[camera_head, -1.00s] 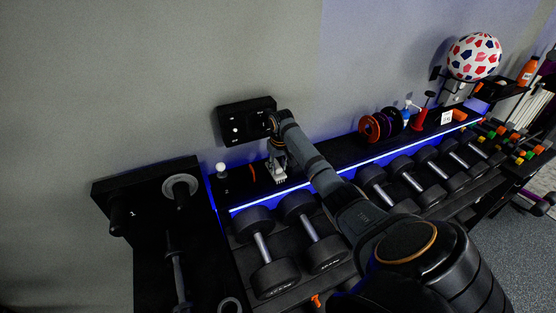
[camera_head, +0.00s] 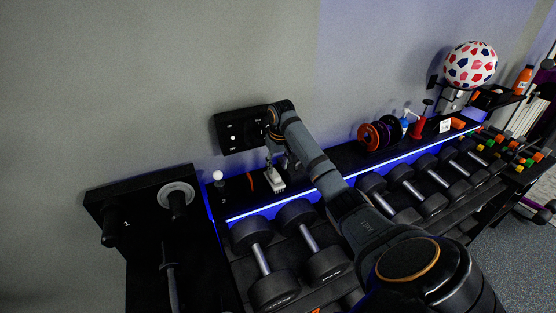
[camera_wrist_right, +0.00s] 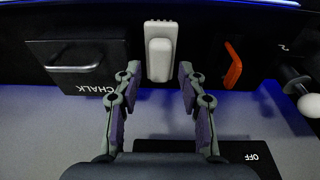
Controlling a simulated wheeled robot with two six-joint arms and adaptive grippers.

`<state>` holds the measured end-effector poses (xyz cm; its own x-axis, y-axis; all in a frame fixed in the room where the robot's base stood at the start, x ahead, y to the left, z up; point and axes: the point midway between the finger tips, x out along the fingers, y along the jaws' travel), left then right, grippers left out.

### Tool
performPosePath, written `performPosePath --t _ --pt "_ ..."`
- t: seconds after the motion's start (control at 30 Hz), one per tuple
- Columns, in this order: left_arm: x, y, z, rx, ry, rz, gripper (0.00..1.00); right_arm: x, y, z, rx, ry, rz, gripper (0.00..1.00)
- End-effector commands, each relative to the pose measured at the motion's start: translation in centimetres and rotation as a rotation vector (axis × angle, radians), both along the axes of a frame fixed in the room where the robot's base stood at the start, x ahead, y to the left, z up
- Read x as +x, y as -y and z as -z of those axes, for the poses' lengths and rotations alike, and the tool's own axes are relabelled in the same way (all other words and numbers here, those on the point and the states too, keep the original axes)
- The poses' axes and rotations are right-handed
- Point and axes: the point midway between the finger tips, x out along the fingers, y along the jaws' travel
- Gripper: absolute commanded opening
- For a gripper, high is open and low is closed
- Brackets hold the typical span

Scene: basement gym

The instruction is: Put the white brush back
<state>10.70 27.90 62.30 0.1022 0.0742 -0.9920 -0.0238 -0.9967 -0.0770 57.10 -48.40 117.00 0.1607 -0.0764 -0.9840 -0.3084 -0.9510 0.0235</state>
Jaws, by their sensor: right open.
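The white brush (camera_head: 274,180) lies on the dark top shelf of the dumbbell rack, beside an orange piece (camera_head: 250,181). In the right wrist view the brush (camera_wrist_right: 160,50) shows its bristle end at the top and its smooth white body below. My right gripper (camera_wrist_right: 158,74) is open, its fingers appearing on either side of the brush's near end with gaps at both sides. In the head view my right gripper (camera_head: 279,160) is just on the wall side of the brush, partly hidden by its arm. My left gripper is not in view.
A black chalk box (camera_wrist_right: 78,65) stands left of the brush in the wrist view, the orange piece (camera_wrist_right: 232,65) right. A white knob (camera_head: 217,175) is near the shelf's left end. A black wall panel (camera_head: 240,128) is close behind the gripper. Dumbbells (camera_head: 310,245) sit below.

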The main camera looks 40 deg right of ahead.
Motion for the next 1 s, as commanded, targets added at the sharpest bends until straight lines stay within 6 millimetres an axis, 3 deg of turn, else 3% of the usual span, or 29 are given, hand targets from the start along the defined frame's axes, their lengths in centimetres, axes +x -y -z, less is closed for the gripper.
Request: performPosePath --t 0.03,0.13,0.3,1.0 --pt "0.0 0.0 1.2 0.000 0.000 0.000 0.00 -0.1 0.0 -0.8 -0.002 0.007 0.000 0.41" --pt "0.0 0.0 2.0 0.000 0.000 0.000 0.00 -0.4 -0.3 -3.0 -0.001 0.005 0.000 0.41" --pt "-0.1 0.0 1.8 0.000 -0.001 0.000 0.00 -0.9 -0.5 -5.7 0.001 0.001 0.001 0.41" --pt "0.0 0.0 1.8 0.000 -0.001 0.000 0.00 -1.0 -0.5 -6.2 0.001 -0.001 0.000 0.41"
